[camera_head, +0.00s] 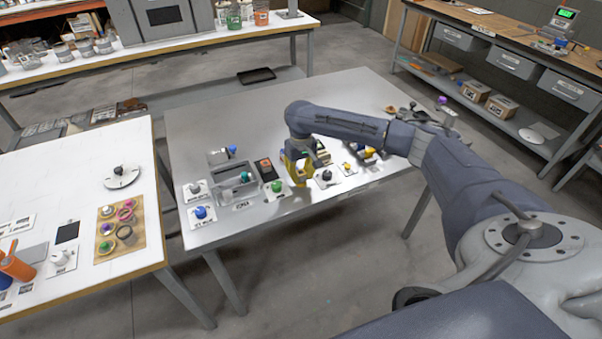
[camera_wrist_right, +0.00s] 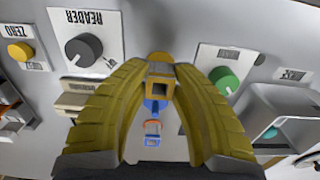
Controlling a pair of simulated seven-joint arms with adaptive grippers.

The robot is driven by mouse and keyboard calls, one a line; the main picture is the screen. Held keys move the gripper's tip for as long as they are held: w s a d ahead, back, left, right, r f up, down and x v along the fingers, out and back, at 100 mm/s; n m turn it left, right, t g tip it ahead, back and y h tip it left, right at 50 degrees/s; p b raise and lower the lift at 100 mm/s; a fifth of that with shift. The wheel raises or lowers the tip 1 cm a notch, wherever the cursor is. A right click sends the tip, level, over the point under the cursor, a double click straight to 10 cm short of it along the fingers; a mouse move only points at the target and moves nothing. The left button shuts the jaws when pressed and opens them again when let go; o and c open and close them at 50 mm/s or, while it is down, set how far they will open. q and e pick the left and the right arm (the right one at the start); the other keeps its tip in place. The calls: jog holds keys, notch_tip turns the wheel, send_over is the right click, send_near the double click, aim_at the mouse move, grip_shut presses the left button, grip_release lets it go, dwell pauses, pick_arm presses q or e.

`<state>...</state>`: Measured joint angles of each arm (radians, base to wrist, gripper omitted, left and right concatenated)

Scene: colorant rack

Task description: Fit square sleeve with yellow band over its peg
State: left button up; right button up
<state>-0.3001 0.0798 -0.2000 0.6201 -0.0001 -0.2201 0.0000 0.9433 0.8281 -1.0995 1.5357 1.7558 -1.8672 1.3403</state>
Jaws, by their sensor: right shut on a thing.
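My right gripper (camera_wrist_right: 160,90) has its yellow fingers closed on a small square sleeve (camera_wrist_right: 158,88) in the right wrist view. The sleeve's square opening and yellowish rim face the camera. In the head view, the right gripper (camera_head: 299,172) is low over the grey table, between the green knob and the dark knob; the sleeve cannot be made out there. Beyond the sleeve in the wrist view are a blue piece (camera_wrist_right: 152,106) and a blue-and-orange piece (camera_wrist_right: 152,130). I cannot tell which thing is the peg. My left gripper is not in view.
A green knob (camera_wrist_right: 224,80) and an open grey box (camera_wrist_right: 257,122) lie right of the fingers in the wrist view. A dark knob (camera_wrist_right: 84,50) and a yellow button (camera_wrist_right: 20,50) are at left. The table's back part (camera_head: 230,115) is clear.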

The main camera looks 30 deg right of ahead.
jog(key=shift+f, duration=0.75)
jog(key=o, duration=0.9)
jog(key=shift+r, duration=0.1)
